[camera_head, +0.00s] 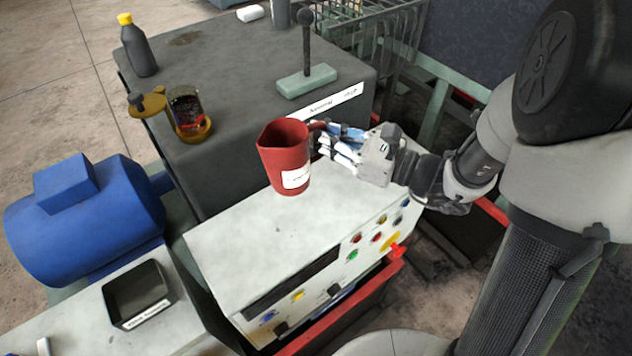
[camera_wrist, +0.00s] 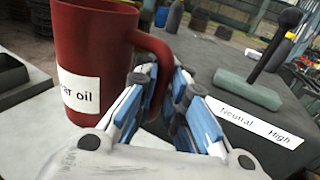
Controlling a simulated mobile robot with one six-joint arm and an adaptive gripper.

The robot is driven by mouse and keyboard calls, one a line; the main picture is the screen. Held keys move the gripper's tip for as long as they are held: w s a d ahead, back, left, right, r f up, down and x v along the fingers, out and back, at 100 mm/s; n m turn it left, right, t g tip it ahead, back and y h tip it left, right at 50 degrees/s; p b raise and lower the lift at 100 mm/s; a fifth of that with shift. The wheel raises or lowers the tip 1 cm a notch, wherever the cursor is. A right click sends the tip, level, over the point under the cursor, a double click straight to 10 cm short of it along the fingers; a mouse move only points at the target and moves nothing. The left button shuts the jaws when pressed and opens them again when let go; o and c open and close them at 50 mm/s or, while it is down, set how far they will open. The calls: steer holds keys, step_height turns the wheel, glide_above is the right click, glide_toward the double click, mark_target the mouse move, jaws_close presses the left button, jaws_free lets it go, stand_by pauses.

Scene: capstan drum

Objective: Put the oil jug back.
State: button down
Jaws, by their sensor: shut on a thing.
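The oil jug (camera_head: 285,158) is red, with a white label and a handle on its right side. It is upright over the white top of the control cabinet (camera_head: 235,240); I cannot tell whether its base touches that top. In the wrist view the jug (camera_wrist: 90,40) fills the upper left, and its label reads "ar oil", with the start cut off. My gripper (camera_head: 328,143) comes from the right and is shut on the jug's handle. In the wrist view its blue-padded fingers (camera_wrist: 160,85) are around the handle's lower part.
A lever on a green base (camera_head: 307,82) stands on the dark housing behind, by a "Neutral High" label. A glass jar (camera_head: 188,108) and a yellow-capped bottle (camera_head: 140,50) are at its left. A labelled black tray (camera_head: 137,293) sits front left, near a blue motor (camera_head: 85,220). Cabinet-top front is clear.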

step_height(320, 180, down, 12)
steer(key=b, duration=0.3)
steer(key=shift+r, duration=0.2)
steer(key=shift+f, duration=0.2)
steer(key=c, duration=2.1)
jaws_free()
steer(key=o, duration=0.5)
steer(key=shift+c, duration=0.2)
